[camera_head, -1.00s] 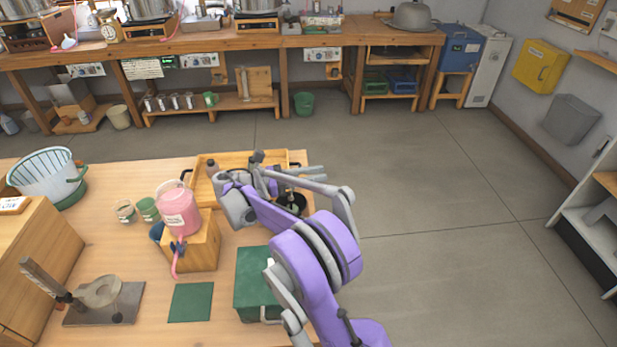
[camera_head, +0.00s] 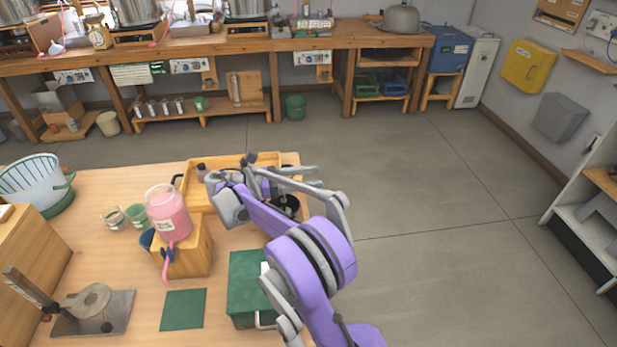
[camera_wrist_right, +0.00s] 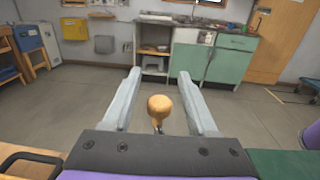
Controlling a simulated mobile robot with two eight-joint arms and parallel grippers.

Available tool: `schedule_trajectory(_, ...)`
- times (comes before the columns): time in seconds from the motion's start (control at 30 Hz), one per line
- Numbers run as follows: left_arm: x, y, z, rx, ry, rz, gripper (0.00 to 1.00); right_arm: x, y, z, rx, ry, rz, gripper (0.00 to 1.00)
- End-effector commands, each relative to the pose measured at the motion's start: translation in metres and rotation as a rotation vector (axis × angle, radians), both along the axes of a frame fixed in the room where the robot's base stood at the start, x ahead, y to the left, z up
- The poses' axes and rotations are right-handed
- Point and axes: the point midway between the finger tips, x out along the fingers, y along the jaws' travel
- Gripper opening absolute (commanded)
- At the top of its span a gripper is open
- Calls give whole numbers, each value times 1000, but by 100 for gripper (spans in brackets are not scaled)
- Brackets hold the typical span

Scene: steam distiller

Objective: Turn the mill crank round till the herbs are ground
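The mill (camera_head: 288,205) shows as a dark round body on the table's right side, largely hidden behind my right arm. A wooden knob (camera_wrist_right: 159,105) on a thin metal stem, apparently the crank's handle, stands between my right gripper's fingers in the right wrist view. My right gripper (camera_wrist_right: 157,90) is open, with a visible gap on both sides of the knob. In the head view the right gripper (camera_head: 308,175) is above the table's right edge by the mill. The herbs are not visible. My left gripper is not in view.
A shallow wooden tray (camera_head: 190,194) lies behind the mill. A pink jar (camera_head: 168,212) on a wooden block stands to the left, and a green box (camera_head: 245,285) in front. Open floor (camera_head: 430,220) lies to the right of the table.

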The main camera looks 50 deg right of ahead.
Motion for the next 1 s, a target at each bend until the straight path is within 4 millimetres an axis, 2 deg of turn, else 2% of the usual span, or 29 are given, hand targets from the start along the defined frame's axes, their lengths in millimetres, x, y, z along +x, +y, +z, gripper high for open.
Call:
schedule_trajectory(0.27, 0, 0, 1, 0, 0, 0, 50, 0, 0, 5, -1, 0, 0, 58)
schedule_trajectory(0.37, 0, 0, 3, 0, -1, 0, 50, 0, 0, 17, -1, 0, 0, 58)
schedule_trajectory(0.7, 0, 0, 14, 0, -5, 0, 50, 0, 0, 81, 0, 0, 0, 58)
schedule_trajectory(0.83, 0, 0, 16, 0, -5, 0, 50, 0, 0, 95, 0, 0, 0, 58)
schedule_trajectory(1.0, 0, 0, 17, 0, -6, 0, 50, 0, 0, 101, 0, 0, 0, 58)
